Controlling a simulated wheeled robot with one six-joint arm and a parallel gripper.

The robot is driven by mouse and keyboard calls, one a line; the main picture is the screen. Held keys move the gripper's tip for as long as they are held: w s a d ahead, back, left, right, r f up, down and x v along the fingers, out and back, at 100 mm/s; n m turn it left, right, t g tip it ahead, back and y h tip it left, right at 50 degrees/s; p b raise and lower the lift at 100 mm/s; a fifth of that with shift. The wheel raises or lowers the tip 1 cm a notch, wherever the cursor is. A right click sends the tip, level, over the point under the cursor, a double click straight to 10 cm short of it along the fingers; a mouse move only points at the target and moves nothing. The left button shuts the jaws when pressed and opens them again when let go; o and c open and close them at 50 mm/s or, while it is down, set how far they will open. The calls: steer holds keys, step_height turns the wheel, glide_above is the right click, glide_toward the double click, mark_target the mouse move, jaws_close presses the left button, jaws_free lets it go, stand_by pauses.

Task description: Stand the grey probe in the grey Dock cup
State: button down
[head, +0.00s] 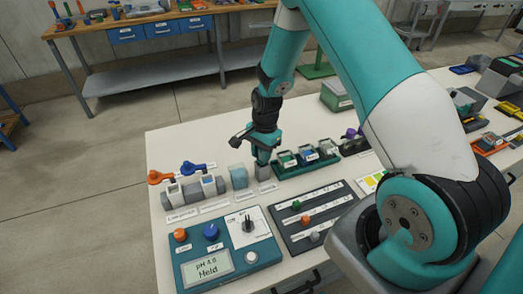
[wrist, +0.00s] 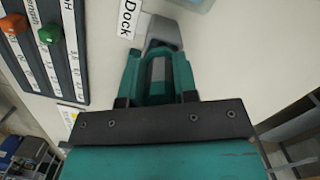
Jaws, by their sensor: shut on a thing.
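My gripper (head: 264,150) points down over the white bench. It is shut on the grey probe (wrist: 158,72), a grey piece seen between the teal fingers in the wrist view (wrist: 158,80). Most of the probe is hidden by the fingers. The grey Dock cup (head: 262,172) is directly below the fingertips in the head view. In the wrist view the cup (wrist: 163,34) is just beyond the fingertips, beside the "Dock" label (wrist: 128,18). I cannot tell whether the probe's tip is inside the cup.
A clear cup (head: 238,176) stands left of the Dock cup, then a grey rack with orange (head: 160,177) and blue (head: 195,168) probes. Green holders (head: 288,160) are close on the right. A teal pH meter (head: 225,250) and dark slider panel (head: 312,217) lie in front.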

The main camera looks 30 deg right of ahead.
steer(key=shift+f, duration=0.35)
steer(key=c, duration=0.8)
jaws_free()
step_height(320, 180, up, 7)
steer(key=p, duration=0.5)
